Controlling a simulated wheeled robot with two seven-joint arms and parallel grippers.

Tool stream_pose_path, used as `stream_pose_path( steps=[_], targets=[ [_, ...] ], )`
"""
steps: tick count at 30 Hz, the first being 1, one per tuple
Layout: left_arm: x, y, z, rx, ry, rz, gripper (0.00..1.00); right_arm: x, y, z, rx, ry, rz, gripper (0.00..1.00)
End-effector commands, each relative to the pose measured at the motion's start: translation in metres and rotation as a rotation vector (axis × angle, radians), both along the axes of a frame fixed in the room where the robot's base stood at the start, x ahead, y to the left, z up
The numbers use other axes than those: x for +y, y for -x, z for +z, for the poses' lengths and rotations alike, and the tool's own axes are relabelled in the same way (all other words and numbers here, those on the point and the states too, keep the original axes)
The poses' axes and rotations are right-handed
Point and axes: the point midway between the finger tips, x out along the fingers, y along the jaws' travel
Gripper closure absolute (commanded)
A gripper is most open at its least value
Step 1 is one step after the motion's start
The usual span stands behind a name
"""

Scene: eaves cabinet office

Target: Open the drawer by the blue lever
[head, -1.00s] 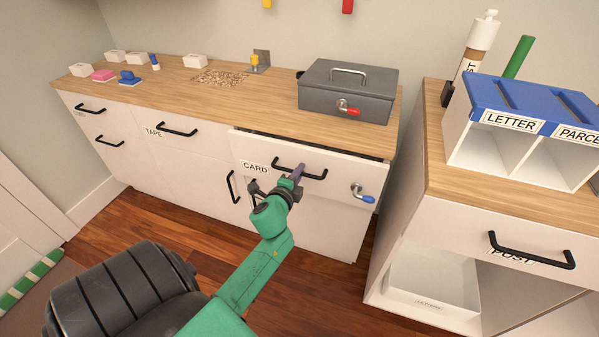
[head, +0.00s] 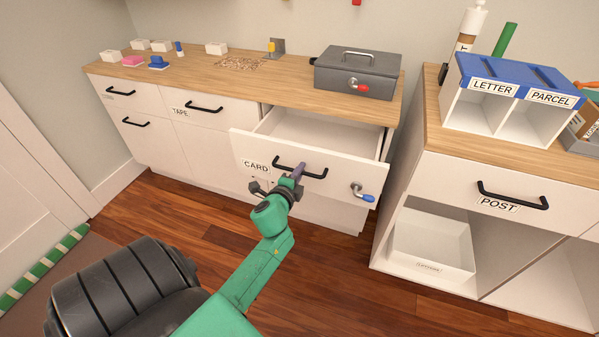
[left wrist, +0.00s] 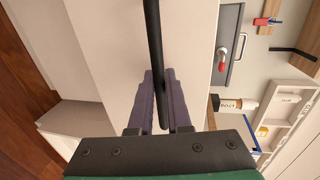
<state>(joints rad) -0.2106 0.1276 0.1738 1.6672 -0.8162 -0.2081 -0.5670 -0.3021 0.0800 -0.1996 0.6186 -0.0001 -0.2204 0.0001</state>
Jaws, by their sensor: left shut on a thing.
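The drawer (head: 325,165) with the blue lever (head: 367,197) is labelled CARD and stands well open, showing a pale inside that looks empty where I can see it. The lever sits at the right of its front, below the black handle (head: 312,172). In the left wrist view the purple fingers (left wrist: 161,98) lie on both sides of the black handle bar (left wrist: 153,45). My right gripper is not in view.
A grey cash box (head: 357,75) with a red lever stands on the worktop above the drawer. To the right is a separate cabinet with a POST drawer (head: 465,185) and a blue-topped LETTER and PARCEL sorter (head: 520,75). Wooden floor (head: 330,265) is clear before the drawer.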

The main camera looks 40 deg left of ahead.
Motion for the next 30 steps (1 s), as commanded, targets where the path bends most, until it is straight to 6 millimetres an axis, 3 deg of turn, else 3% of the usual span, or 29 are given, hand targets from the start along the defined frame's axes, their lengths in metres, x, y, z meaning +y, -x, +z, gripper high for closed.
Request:
stream_pose_path(
  steps=[5, 6, 8, 20, 26, 30],
  targets=[
    [0.000, 0.000, 0.000, -0.001, 0.000, -0.001, 1.00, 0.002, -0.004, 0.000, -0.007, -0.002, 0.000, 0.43],
    [0.000, 0.000, 0.000, -0.001, 0.000, 0.000, 0.76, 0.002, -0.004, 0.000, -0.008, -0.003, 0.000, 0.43],
    [0.000, 0.000, 0.000, -0.001, 0.000, 0.000, 0.55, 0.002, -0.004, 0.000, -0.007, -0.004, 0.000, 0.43],
    [-0.002, 0.005, 0.001, 0.001, 0.000, 0.000, 0.55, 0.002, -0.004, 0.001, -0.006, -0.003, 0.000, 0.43],
    [-0.013, 0.038, 0.007, 0.002, 0.003, 0.000, 0.55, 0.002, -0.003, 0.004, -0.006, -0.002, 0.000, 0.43],
    [-0.026, 0.076, 0.014, 0.004, 0.004, 0.003, 0.55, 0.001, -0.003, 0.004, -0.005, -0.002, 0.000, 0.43]
  ],
)
